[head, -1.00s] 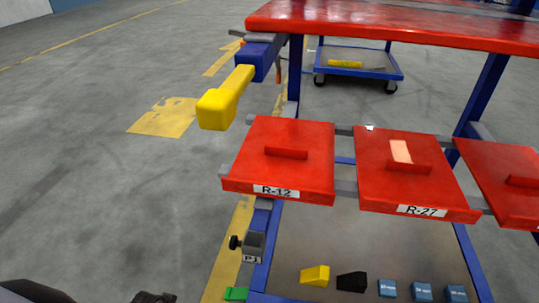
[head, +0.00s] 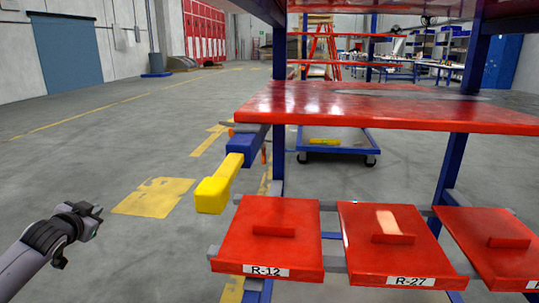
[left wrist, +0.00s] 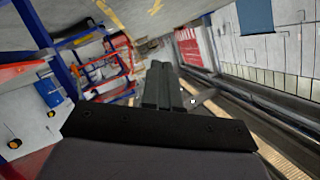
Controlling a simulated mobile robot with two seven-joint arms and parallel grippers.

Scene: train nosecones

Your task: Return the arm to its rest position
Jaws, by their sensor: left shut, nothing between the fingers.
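My left arm comes in at the lower left of the head view, with its gripper (head: 92,218) out over the bare floor, left of the rack and apart from it. In the left wrist view its dark fingers (left wrist: 163,88) are together with nothing between them. My right gripper is in neither view.
The rack has a red shelf (head: 400,108), red panels labelled R-12 (head: 250,240) and R-27 (head: 385,250), and a yellow-ended bar (head: 215,190) jutting left. A blue trolley (head: 335,146) stands behind. The grey floor around my left arm is clear.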

